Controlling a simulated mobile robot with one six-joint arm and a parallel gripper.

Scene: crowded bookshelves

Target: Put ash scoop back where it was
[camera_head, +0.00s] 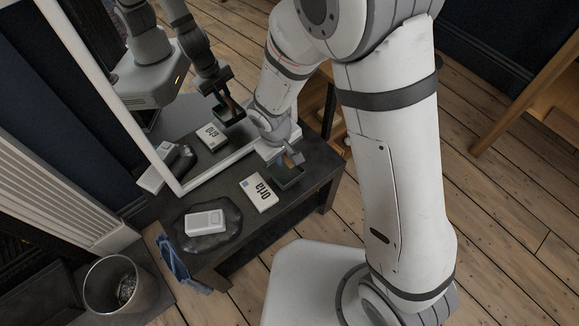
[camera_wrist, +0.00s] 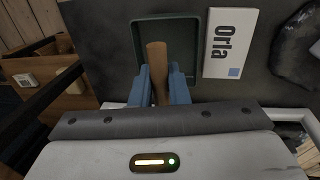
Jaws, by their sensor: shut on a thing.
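My gripper (camera_wrist: 161,84) points down over the black table, its blue fingers shut on the brown wooden-looking ash scoop (camera_wrist: 157,58). The scoop's brown end also shows in the head view (camera_head: 296,158). A dark green tray (camera_wrist: 137,38) lies just below the scoop; in the head view the tray (camera_head: 290,183) sits near the table's right end. The scoop overlaps the tray in both views. I cannot tell whether it touches the tray's floor. The scoop's lower part is hidden by the fingers.
A white box marked "Orla" (camera_head: 259,193) lies beside the tray. A white device (camera_head: 205,222) rests on a dark irregular slab (camera_head: 224,238). A white-framed mirror (camera_head: 108,98) stands behind and reflects the arm.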

